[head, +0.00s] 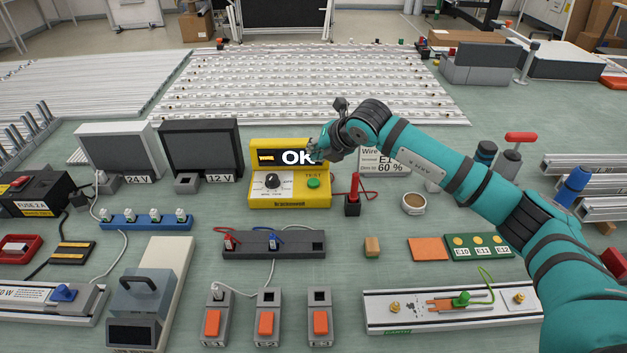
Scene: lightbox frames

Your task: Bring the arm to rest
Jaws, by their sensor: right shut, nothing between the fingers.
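My right arm (477,190) is teal with dark bands. It comes in from the lower right and reaches across the table toward the middle. My right gripper (314,152) is shut and empty, in front of the right part of the yellow tester's display. The yellow tester (262,201) has a dark knob, a green button and a display that reads "Ok". Whether the gripper touches the tester I cannot tell. My left gripper is not in view.
A red probe in a black stand (352,198) and a small round cup (413,203) stand below the arm. A white label card (384,164) is partly behind the arm. Three grey switches with orange rockers (266,323) stand at the front.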

